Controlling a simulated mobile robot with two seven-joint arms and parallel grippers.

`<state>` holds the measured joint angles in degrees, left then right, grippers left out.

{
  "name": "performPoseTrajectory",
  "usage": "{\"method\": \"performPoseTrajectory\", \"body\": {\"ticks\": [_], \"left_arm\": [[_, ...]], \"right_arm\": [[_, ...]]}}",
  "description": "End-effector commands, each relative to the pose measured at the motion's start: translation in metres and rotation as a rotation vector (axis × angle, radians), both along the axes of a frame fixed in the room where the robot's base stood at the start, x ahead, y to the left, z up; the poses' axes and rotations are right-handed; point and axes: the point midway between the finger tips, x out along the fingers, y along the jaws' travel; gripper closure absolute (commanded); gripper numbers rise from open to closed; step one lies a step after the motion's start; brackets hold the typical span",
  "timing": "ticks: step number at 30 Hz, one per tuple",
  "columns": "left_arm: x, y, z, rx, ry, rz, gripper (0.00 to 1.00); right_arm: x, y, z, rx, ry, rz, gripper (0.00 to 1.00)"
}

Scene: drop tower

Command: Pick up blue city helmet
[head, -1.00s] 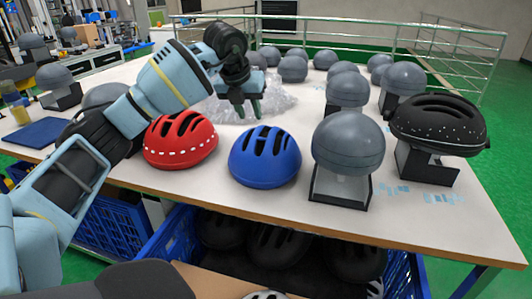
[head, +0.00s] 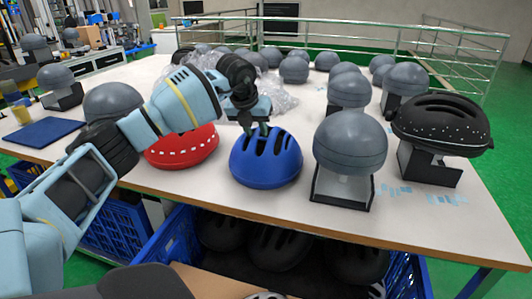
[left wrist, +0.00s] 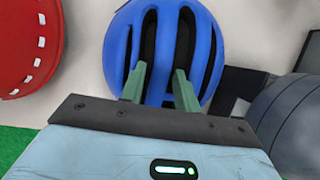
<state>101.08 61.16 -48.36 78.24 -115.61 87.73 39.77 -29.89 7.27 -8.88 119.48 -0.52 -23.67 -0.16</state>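The blue city helmet (head: 265,160) sits on the white table between a red helmet and a grey headform. It also shows in the left wrist view (left wrist: 205,40), straight ahead of my fingers. My left gripper (head: 255,130) is just above the helmet's top, with its fingers pointing down. In the left wrist view the two green fingertips (left wrist: 158,74) are apart, over the vent slots. I cannot tell whether they touch the shell. Nothing is seen clamped between them. My right gripper is not in view.
The red helmet (head: 185,147) stands close on the left, partly behind my left arm. A grey headform (head: 350,143) is close on the right, with a black helmet (head: 441,122) beyond it. Clear plastic wrap (head: 282,97) lies behind. A blue crate (head: 172,238) with dark helmets is below the table edge.

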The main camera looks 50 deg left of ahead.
Motion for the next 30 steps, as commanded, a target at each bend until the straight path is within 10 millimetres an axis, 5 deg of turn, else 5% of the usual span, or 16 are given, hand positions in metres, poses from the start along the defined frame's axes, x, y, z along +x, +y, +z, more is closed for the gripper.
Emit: {"method": "performPoseTrajectory", "body": {"ticks": [3,10,30], "left_arm": [[0.000,0.000,0.000,0.000,0.000,0.000,0.70],[0.000,0.000,0.000,0.000,0.000,0.000,1.00],[0.001,0.000,0.013,-0.001,-0.003,-0.001,1.00]], "right_arm": [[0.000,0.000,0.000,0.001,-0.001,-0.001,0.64],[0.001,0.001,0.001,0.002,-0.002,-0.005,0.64],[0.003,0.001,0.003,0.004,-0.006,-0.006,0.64]]}}
